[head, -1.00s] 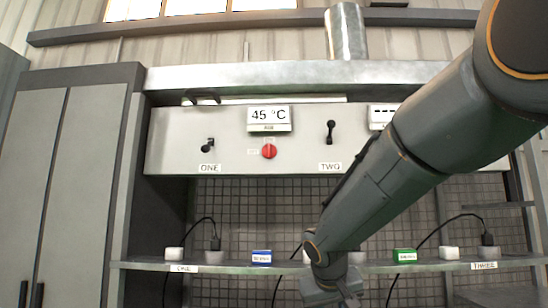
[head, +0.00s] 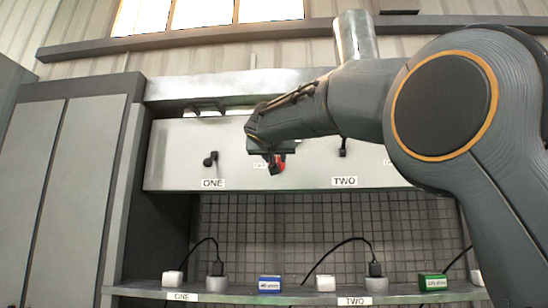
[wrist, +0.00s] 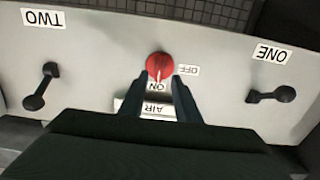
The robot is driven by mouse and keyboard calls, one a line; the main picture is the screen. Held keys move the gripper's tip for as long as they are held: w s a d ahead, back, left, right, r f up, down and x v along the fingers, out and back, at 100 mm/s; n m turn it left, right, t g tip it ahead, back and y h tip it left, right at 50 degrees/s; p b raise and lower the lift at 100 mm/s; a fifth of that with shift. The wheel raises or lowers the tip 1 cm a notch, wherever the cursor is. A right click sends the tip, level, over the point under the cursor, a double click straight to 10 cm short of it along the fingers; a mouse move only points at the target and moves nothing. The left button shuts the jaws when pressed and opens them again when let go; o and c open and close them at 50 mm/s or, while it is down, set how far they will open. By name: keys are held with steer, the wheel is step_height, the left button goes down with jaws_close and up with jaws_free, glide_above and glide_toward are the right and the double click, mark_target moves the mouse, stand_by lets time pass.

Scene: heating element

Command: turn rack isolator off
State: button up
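A red rotary knob (wrist: 159,66) sits on the pale panel, upside down in the wrist view. An ON label (wrist: 158,86) is at its lower side and an OFF label (wrist: 188,70) at its right. The knob's pointer appears to face ON. My gripper (wrist: 158,82) is open, with one dark finger on each side of the lower part of the knob; I cannot tell whether they touch it. In the head view my gripper (head: 273,160) is in front of the panel and hides most of the red knob (head: 281,162).
Black levers ONE (head: 211,159) and TWO (head: 343,147) flank the knob on the panel. An AIR label (wrist: 158,109) lies between my fingers in the wrist view. A shelf (head: 228,295) below holds plugs and small blue and green boxes.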

mark_target(276, 160)
steer(key=shift+w+d+p, duration=0.15)
steer(key=shift+w+p, duration=0.65)
steer(key=shift+w, duration=1.1)
steer(key=shift+c, duration=0.2)
jaws_close()
